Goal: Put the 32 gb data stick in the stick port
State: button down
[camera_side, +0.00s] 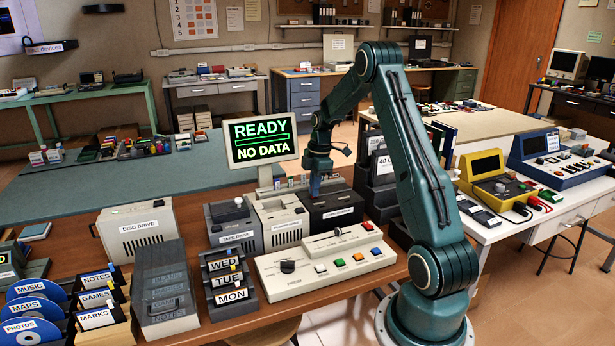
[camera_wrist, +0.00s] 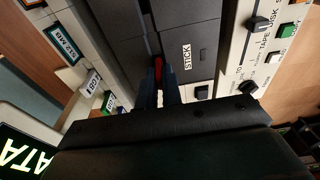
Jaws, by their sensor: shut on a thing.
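My gripper (camera_side: 315,188) points down over the black drive box (camera_side: 340,213). In the wrist view its two dark fingers (camera_wrist: 158,88) are shut on a red stick (camera_wrist: 158,66), of which only a small part shows between the fingertips. Its label is hidden, so I cannot read its size. The fingertips are at the top of the black box, beside its "STICK" label (camera_wrist: 187,55). The port is hidden by the fingers and stick; I cannot tell whether the stick is in it.
Other sticks stand left in the wrist view, including a teal one marked "32 MB" (camera_wrist: 63,43) and a white "1 GB" one (camera_wrist: 93,82). The monitor (camera_side: 262,138) reads "READY NO DATA". A cream control panel (camera_side: 325,262) with buttons lies in front of the drives.

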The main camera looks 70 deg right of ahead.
jog(key=shift+f, duration=0.35)
dwell(0.3)
jog(key=c, duration=1.5)
grip_release()
jog(key=shift+r, duration=0.1)
jog(key=shift+r, duration=3.95)
